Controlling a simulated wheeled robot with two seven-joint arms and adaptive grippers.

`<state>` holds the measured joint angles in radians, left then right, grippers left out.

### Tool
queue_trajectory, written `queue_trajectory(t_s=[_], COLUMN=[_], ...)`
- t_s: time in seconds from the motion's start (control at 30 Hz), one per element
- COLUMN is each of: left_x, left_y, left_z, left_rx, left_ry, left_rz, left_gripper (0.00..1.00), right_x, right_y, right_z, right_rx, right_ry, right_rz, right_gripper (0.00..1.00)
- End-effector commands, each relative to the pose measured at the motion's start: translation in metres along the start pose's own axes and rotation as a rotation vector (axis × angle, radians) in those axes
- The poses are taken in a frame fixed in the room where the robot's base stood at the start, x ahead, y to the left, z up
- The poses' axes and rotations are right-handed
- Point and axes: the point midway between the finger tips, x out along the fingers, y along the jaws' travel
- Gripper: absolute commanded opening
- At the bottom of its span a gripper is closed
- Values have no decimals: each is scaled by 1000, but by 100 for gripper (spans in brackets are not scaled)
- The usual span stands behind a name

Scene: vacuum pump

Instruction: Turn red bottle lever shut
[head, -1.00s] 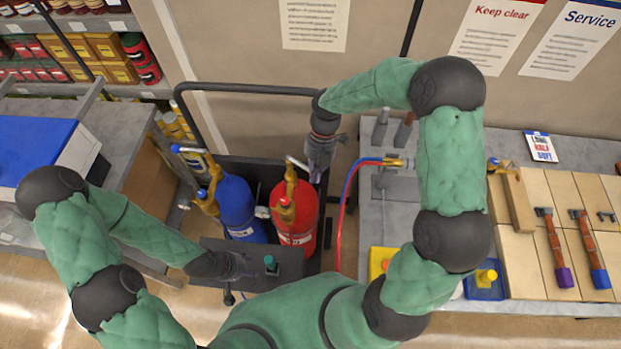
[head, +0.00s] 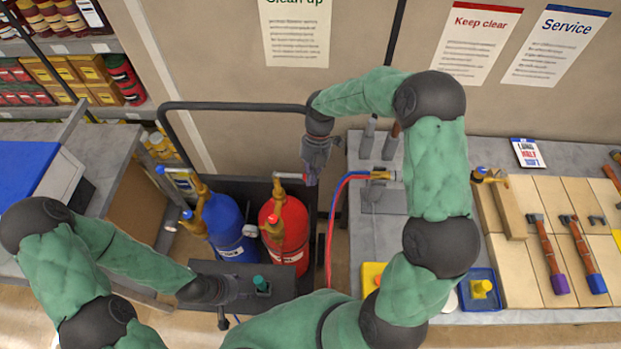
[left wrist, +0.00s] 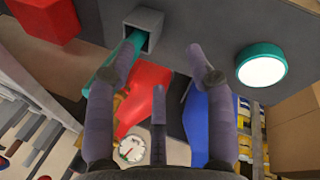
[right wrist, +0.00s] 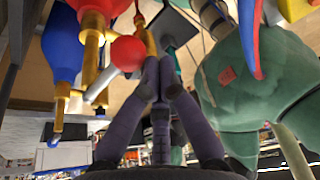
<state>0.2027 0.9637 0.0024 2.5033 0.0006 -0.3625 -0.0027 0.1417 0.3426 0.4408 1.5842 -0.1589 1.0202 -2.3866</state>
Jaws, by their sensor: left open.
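The red bottle (head: 286,240) stands upright beside the blue bottle (head: 229,232). A brass valve (head: 280,205) with a pale lever (head: 290,176) is on its top. My right gripper (head: 310,182) hangs at the lever's right end. In the right wrist view its fingertips (right wrist: 158,62) meet, close to a brass rod (right wrist: 145,32) and a red ball (right wrist: 128,53). Whether they touch is unclear. My left gripper (head: 248,288) is over the dark box in front of the bottles. In the left wrist view its fingers (left wrist: 160,70) are apart and empty near a teal lever (left wrist: 132,44).
A dark railing (head: 240,105) stands behind the bottles. Red and blue hoses (head: 334,205) run to fittings on the bench at right. The dark box carries a teal knob (head: 261,284). A bench with a blue-topped case (head: 30,170) is at left.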

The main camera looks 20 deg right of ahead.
Motion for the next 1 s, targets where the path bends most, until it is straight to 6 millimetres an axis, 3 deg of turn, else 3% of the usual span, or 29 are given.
queue_trajectory(t_s=[0.47, 1.0], left_x=[0, 0], left_y=[0, 0], left_z=[0, 0], left_rx=[0, 0], left_ry=[0, 0], left_rz=[0, 0], left_gripper=[54, 54], right_x=[-6, -99], right_y=[0, 1], right_z=[1, 1], right_rx=[1, 0], right_ry=[-3, -3], right_rz=[2, 2], right_gripper=[0, 0])
